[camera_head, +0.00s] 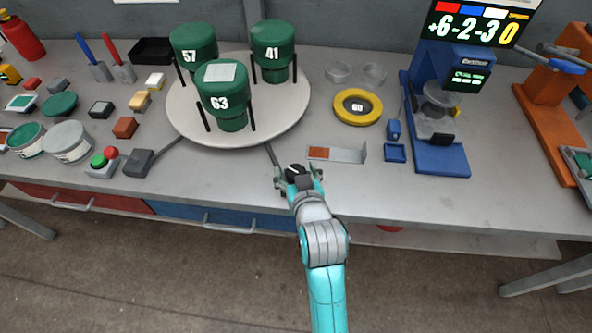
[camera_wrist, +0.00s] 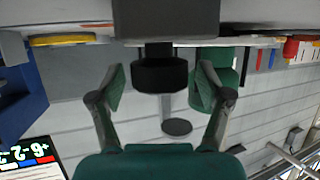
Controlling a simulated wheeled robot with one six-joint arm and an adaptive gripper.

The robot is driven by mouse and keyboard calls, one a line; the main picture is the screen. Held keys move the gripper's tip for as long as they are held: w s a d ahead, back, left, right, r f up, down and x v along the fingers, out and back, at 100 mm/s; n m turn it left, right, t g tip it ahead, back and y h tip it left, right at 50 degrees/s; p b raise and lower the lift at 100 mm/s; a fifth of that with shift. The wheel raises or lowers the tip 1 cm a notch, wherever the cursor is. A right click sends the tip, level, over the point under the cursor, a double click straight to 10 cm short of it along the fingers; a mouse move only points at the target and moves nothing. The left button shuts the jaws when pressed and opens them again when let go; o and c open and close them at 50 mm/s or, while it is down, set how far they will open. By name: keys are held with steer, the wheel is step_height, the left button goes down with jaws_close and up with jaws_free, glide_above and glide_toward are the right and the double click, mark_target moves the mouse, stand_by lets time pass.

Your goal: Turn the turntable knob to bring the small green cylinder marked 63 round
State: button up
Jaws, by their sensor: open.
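The small green cylinder marked 63 (camera_head: 222,100) stands upright at the front of the round pale turntable (camera_head: 265,133). Green cylinders marked 57 (camera_head: 193,48) and 41 (camera_head: 272,46) stand behind it. A thin arm runs from the turntable's front edge to my gripper (camera_head: 297,175), at the bench's front. In the wrist view, which is upside down, a black knob (camera_wrist: 160,75) lies between the two spread fingers of my gripper (camera_wrist: 161,88), with gaps on both sides. A green cylinder (camera_wrist: 226,62), number unreadable, shows partly behind the right finger.
A grey block (camera_head: 138,163) on a second rod and a button box (camera_head: 103,165) stand left of the turntable. A metal bracket (camera_head: 345,155), yellow ring (camera_head: 357,107) and blue scale stand (camera_head: 440,155) are to the right. Bench in front of the turntable is mostly clear.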

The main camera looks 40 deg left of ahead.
steer(key=c, duration=1.2)
steer(key=shift+o, duration=0.2)
steer(key=shift+m+t+h, duration=0.3)
steer(key=shift+m+t, duration=0.1)
steer(key=o, duration=1.2)
steer(key=shift+c, duration=0.2)
steer(key=shift+s+d, duration=0.1)
steer(key=v, duration=1.1)
steer(key=shift+s+d+r, duration=0.15)
steer(key=shift+s+d, duration=0.05)
steer(key=shift+d, duration=0.15)
